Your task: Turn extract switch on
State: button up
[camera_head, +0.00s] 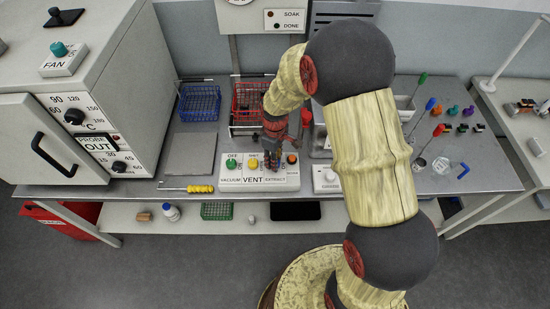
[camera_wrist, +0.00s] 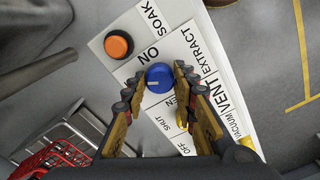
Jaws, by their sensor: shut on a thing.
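The extract switch is a blue round knob (camera_wrist: 159,77) on a white panel (camera_wrist: 110,50), beside the EXTRACT label in the wrist view. It has a small line mark; the word ON is printed near it. My gripper (camera_wrist: 159,73) is shut on the knob, one finger at each side. In the head view my gripper (camera_head: 272,160) reaches down over the EXTRACT part of the panel (camera_head: 230,183) and hides the knob. The way the mark points is hard to tell.
The same panel holds a green VACUUM knob (camera_head: 231,163), a yellow VENT knob (camera_head: 253,164) and an orange button (camera_head: 292,158). Red (camera_head: 245,105) and blue (camera_head: 199,103) wire baskets stand behind.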

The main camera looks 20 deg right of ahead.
jog(key=m+p, duration=0.1)
jog(key=m, duration=0.5)
jog(key=shift+m+p, duration=0.3)
jog(key=shift+p, duration=0.05)
jog(key=m+p, duration=0.1)
jog(key=m, duration=0.4)
jog(key=shift+m, duration=0.3)
jog(key=o, duration=1.1)
jog(key=shift+o, duration=0.3)
notch_tip(320, 180, up, 12)
dwell(0.3)
